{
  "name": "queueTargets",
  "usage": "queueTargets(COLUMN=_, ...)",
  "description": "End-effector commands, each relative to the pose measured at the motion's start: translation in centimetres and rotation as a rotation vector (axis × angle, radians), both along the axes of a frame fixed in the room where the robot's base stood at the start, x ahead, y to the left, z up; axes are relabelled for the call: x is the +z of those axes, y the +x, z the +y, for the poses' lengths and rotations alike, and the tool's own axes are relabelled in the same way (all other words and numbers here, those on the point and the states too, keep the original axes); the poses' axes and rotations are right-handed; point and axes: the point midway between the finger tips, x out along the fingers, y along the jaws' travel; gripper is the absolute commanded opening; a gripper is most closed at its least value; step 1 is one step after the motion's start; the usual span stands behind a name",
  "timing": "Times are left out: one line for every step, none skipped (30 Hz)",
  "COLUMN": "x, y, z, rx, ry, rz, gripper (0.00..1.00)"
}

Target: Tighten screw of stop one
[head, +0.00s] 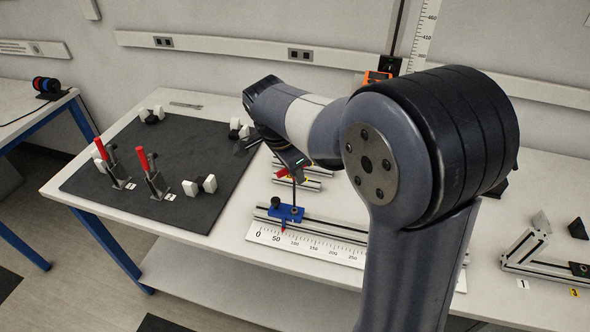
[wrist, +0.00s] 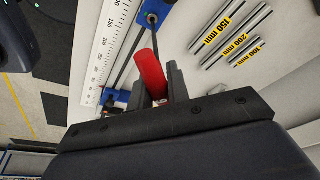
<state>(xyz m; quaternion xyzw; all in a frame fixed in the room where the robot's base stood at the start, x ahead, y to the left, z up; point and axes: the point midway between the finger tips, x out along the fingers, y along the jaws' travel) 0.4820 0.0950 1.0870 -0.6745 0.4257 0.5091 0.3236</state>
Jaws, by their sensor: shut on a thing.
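My gripper (head: 291,167) is shut on a red-handled driver (wrist: 151,74). The handle sits between the two dark fingers in the wrist view, and its red end (head: 282,173) shows in the head view. The thin shaft points down to a blue stop (head: 286,213) on the rail near the ruler's low end. The tip appears to meet the screw on the stop's right part, in the wrist view at the blue block (wrist: 153,14); exact seating is too small to tell. The stop has a black knob (head: 276,203) and a red pointer over the ruler (head: 310,247).
Labelled metal bars (wrist: 237,35) lie beside the rail. A dark mat (head: 160,165) with red-handled clamps (head: 150,172) is at left. An aluminium frame (head: 530,255) stands at right. My arm hides the rail's right part.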

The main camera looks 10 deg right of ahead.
Motion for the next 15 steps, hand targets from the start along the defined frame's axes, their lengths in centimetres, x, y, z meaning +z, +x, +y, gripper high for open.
queueTargets(x=0.0, y=0.0, z=0.0, rx=0.0, ry=0.0, rz=-0.001, gripper=0.0)
queueTargets(x=0.1, y=0.0, z=0.0, rx=0.0, ry=0.0, rz=-0.001, gripper=0.0)
queueTargets(x=0.2, y=0.0, z=0.0, rx=0.0, ry=0.0, rz=-0.001, gripper=0.0)
queueTargets(x=0.4, y=0.0, z=0.0, rx=0.0, ry=0.0, rz=-0.001, gripper=0.0)
queueTargets(x=0.6, y=0.0, z=0.0, rx=0.0, ry=0.0, rz=-0.001, gripper=0.0)
queueTargets(x=0.9, y=0.0, z=0.0, rx=0.0, ry=0.0, rz=-0.001, gripper=0.0)
queueTargets(x=1.2, y=0.0, z=0.0, rx=0.001, ry=0.001, rz=-0.002, gripper=0.0)
queueTargets(x=1.5, y=0.0, z=0.0, rx=0.001, ry=0.001, rz=-0.002, gripper=0.0)
queueTargets(x=1.9, y=0.0, z=0.0, rx=0.001, ry=0.001, rz=-0.002, gripper=0.0)
queueTargets(x=2.2, y=0.0, z=0.0, rx=0.001, ry=0.001, rz=-0.003, gripper=0.0)
queueTargets(x=2.6, y=0.0, z=0.0, rx=0.001, ry=0.001, rz=-0.003, gripper=0.0)
queueTargets(x=3.0, y=0.0, z=0.0, rx=0.001, ry=0.001, rz=-0.003, gripper=0.0)
queueTargets(x=3.3, y=0.0, z=0.0, rx=0.001, ry=0.001, rz=-0.003, gripper=0.0)
queueTargets(x=3.6, y=0.0, z=0.0, rx=0.001, ry=0.001, rz=-0.002, gripper=0.0)
queueTargets(x=4.0, y=0.0, z=0.0, rx=0.001, ry=0.001, rz=-0.002, gripper=0.0)
